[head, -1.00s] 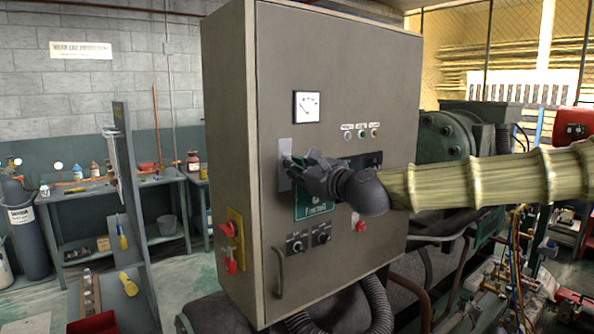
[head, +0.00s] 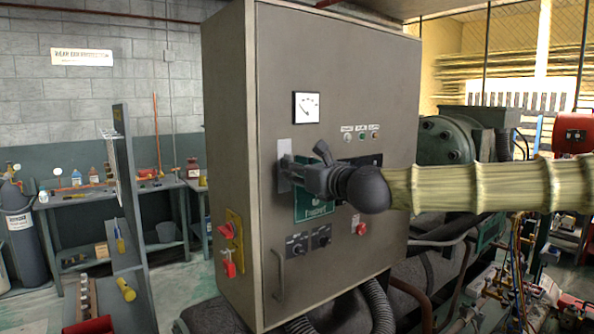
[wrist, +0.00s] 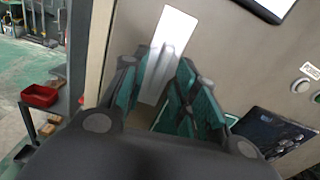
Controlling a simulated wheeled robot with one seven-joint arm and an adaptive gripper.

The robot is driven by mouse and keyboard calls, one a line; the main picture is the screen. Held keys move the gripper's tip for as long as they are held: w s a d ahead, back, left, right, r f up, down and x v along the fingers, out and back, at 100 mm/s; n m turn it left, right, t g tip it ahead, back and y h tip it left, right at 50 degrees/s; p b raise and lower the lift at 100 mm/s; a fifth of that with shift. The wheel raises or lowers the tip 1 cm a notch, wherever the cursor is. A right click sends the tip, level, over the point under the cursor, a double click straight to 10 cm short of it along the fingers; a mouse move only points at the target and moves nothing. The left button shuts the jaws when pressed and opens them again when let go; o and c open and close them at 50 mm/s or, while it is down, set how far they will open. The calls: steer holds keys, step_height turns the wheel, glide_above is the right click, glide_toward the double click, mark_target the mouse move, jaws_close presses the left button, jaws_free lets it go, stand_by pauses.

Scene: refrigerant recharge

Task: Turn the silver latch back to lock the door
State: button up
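The silver latch plate (head: 285,146) is on the left side of the grey cabinet door (head: 340,70), below the gauge. It also shows in the wrist view (wrist: 170,45) as a bright upright strip just beyond my fingertips. My gripper (head: 290,174) is at the lower part of this plate, reaching in from the right. In the wrist view my gripper's two green-padded fingers (wrist: 156,85) stand apart, with the plate visible between them. The latch's turning part is hidden or blends with the plate, and I cannot tell whether the fingers touch it. The door lies flush in the cabinet front.
A gauge (head: 306,107) is above the latch, and a green sign (head: 313,206) is partly behind my gripper. A door handle (head: 279,274), dark knobs (head: 297,245) and a red switch (head: 233,232) are lower down. A workbench (head: 110,195) stands at the left.

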steer(key=b+v, duration=0.1)
steer(key=v, duration=0.8)
stand_by(0.5)
steer(key=a+f+n+g+h, duration=0.1)
steer(key=a+f+n+g, duration=0.15)
steer(key=f, duration=1.35)
steer(key=s+f+n+g+h, duration=0.1)
steer(key=s+f+n+g, duration=0.15)
steer(key=f, duration=0.95)
steer(key=s+f+n+g+h, duration=0.1)
steer(key=s+f+n, duration=0.3)
steer(key=f, duration=0.8)
steer(key=s+f+n+g+h, duration=0.2)
steer(key=s+f+n, duration=0.15)
steer(key=f, duration=0.85)
steer(key=s+d+f+n+g+h, duration=0.1)
steer(key=s+d+f+n+g, duration=0.15)
steer(key=s+f, duration=0.6)
steer(key=s+d+f+n+g+h, duration=0.1)
steer(key=s+d+f+n, duration=0.25)
steer(key=s+f, duration=0.45)
steer(key=s+d+f+n+g+h, duration=0.1)
steer(key=s+d+f+n, duration=0.3)
steer(key=s+d, duration=0.2)
steer(key=s+d+f+n+g+h, duration=0.2)
steer(key=s+d+f+n, duration=0.3)
steer(key=s, duration=0.6)
steer(key=d, duration=0.2)
steer(key=shift+d+h, duration=0.25)
steer(key=shift+h, duration=0.05)
